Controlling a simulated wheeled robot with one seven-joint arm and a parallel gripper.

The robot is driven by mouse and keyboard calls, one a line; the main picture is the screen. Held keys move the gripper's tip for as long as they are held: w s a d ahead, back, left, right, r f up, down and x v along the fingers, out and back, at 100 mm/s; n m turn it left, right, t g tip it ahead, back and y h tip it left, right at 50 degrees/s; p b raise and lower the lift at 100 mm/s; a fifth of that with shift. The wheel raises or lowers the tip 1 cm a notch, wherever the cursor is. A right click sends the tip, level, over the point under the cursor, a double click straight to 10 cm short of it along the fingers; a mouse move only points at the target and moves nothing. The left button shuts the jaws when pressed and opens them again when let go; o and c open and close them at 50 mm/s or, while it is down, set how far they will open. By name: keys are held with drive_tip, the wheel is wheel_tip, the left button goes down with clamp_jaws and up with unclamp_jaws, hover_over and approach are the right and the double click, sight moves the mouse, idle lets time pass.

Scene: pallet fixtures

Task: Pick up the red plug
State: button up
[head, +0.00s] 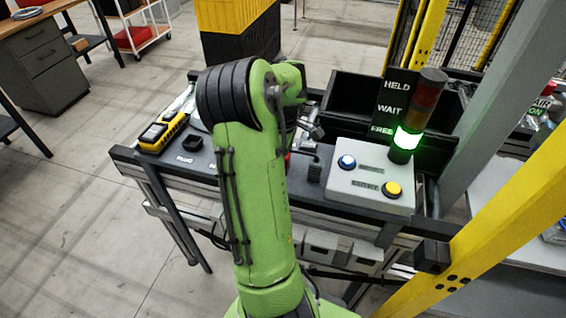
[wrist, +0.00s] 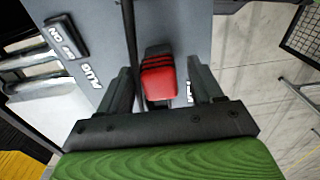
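The red plug (wrist: 158,80) shows in the wrist view, a red block with dark ridges at its top end, at the grey panel (wrist: 175,25). My gripper (wrist: 160,70) is open. One finger is on each side of the plug, with a visible gap on both sides. I cannot tell how far the fingertips are above the panel. In the head view my green arm hides most of the plug and gripper; only a small red patch (head: 288,157) shows beside the arm.
A thin dark rod or cable (wrist: 131,45) runs close beside the plug. A control box (head: 370,180) with blue and yellow buttons stands right of my arm, with a green-lit signal tower (head: 404,145) behind. A yellow device (head: 163,131) lies at the table's left.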

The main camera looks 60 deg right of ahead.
drive_tip(key=c, duration=1)
drive_tip(key=shift+r, duration=0.1)
wheel_tip(320, 180, up, 10)
drive_tip(key=shift+f+p, duration=0.1)
drive_tip(key=shift+p, duration=0.9)
